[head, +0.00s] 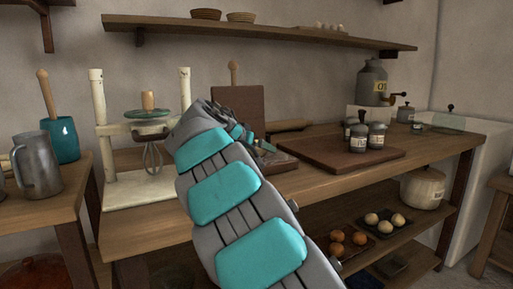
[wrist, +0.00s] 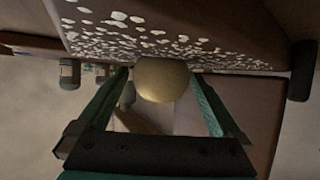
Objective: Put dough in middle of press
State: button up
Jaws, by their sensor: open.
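A pale, round dough ball (wrist: 163,80) shows in the wrist view between the two green fingers of my gripper (wrist: 161,74). The fingers are apart, with a gap visible on each side of the ball. A dark brown panel speckled with pale flecks (wrist: 165,35) lies just beyond it; I cannot tell whether the ball touches it. In the head view, an upright dark wooden board (head: 238,103), which may be part of the press, stands behind my arm. My arm hides the ball and most of the gripper there.
A cream stand with a whisk (head: 152,155) is at left, with a metal jug (head: 37,165) nearby. Small grey jars (head: 376,137) stand on a brown board (head: 333,162) at right. Pale balls on a dark tray (head: 385,226) and brown balls (head: 337,236) are on the lower shelf.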

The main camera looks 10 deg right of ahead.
jog(key=shift+r, duration=0.2)
jog(key=v, duration=1.2)
jog(key=shift+b, duration=0.45)
